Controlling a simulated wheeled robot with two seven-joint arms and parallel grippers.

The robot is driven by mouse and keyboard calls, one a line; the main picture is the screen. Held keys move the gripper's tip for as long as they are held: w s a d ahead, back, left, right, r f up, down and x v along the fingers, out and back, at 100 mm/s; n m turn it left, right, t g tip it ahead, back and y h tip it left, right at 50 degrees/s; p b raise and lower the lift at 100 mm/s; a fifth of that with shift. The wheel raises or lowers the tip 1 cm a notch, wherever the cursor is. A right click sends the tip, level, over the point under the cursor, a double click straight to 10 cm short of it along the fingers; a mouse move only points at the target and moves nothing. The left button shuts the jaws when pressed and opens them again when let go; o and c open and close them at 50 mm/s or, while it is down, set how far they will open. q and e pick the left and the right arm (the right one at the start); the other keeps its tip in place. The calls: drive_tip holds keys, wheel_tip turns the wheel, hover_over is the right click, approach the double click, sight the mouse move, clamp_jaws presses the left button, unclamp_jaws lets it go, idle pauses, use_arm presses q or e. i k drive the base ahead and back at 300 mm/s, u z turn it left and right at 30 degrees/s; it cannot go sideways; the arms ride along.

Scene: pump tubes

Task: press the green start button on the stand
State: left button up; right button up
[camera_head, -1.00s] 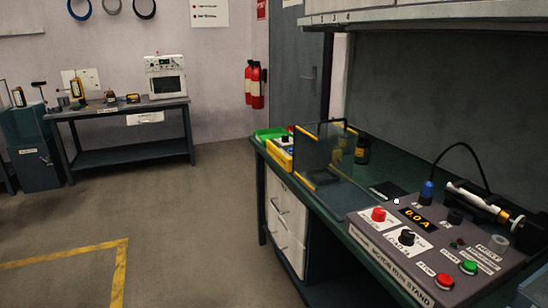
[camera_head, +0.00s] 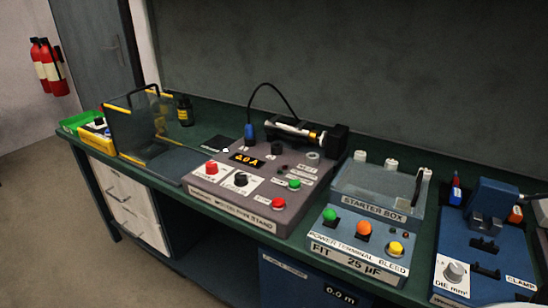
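The grey run stand (camera_head: 238,207) sits on the green bench in the middle of the head view. Its green button (camera_head: 295,184) is on the right part of its sloped top, just above a red button (camera_head: 278,203). Neither of my grippers is in view.
A blue starter box (camera_head: 365,245) with its own green button (camera_head: 330,214) stands right of the stand. A blue clamp device (camera_head: 480,250) is at far right. A transparent guard (camera_head: 135,125) with yellow edges stands at left. A black cable (camera_head: 275,88) arches behind.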

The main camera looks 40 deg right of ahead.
sight(293, 184)
drive_tip(key=z, duration=1.25)
